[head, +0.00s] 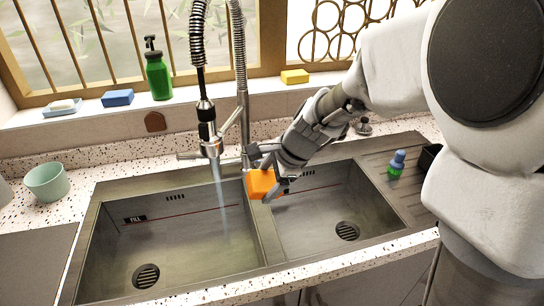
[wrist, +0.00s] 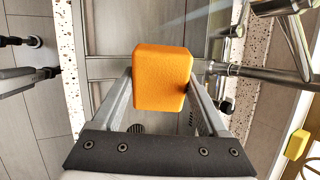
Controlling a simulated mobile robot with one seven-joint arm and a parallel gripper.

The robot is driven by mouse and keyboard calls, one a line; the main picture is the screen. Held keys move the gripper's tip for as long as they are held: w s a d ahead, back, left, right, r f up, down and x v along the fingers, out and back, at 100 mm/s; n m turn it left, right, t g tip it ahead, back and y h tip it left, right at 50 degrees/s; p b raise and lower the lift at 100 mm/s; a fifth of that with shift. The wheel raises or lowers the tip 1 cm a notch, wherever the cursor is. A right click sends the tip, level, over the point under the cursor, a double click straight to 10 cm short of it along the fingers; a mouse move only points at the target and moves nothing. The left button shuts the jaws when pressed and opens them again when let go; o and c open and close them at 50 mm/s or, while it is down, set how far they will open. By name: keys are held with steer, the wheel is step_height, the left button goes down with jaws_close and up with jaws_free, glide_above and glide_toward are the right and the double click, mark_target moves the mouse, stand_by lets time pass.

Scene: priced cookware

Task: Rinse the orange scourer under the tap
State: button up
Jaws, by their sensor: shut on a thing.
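The orange scourer (head: 261,184) is held in my gripper (head: 268,179) above the divider between the two sink basins. In the wrist view the scourer (wrist: 161,80) sits between the two fingers of my gripper (wrist: 161,88), which are shut on it. The tap (head: 211,146) hangs over the left basin, and a pale stream of water (head: 221,200) falls from it into that basin. The scourer is to the right of the stream and apart from it. In the wrist view the stream (wrist: 190,18) shows beyond the scourer, near the tap (wrist: 275,6).
The left basin (head: 170,245) and right basin (head: 320,215) look empty, each with a drain. A green bottle (head: 158,76), blue sponge (head: 117,98) and yellow sponge (head: 295,76) stand on the sill. A mint cup (head: 47,183) is at left; a small blue-green bottle (head: 397,163) is at right.

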steer(key=w+a+f+p, duration=0.2)
steer(key=w+a, duration=0.5)
steer(key=a, duration=0.2)
steer(key=shift+w+a+f+p, duration=0.15)
steer(key=shift+a+f+p, duration=0.05)
steer(key=shift+a+p, duration=0.15)
stand_by(0.7)
steer(key=shift+s+d+b, duration=0.55)
steer(key=shift+s+d, duration=0.25)
steer(key=shift+d, duration=0.25)
steer(key=shift+s+d+b, duration=0.5)
steer(key=shift+s+d, duration=0.35)
steer(key=shift+d, duration=0.25)
steer(key=shift+s+d+b, duration=0.55)
steer(key=shift+s+d, duration=0.25)
steer(key=shift+d, duration=0.25)
steer(key=shift+s+d+r+p, duration=0.5)
steer(key=shift+s+d+r, duration=0.1)
steer(key=shift+d+r, duration=0.25)
steer(key=shift+s+d+r+p, duration=0.45)
steer(key=shift+s+d+r, duration=0.15)
steer(key=shift+d+r, duration=0.2)
steer(key=shift+s+d+r, duration=0.3)
steer(key=shift+r, duration=0.05)
steer(key=shift+d, duration=0.1)
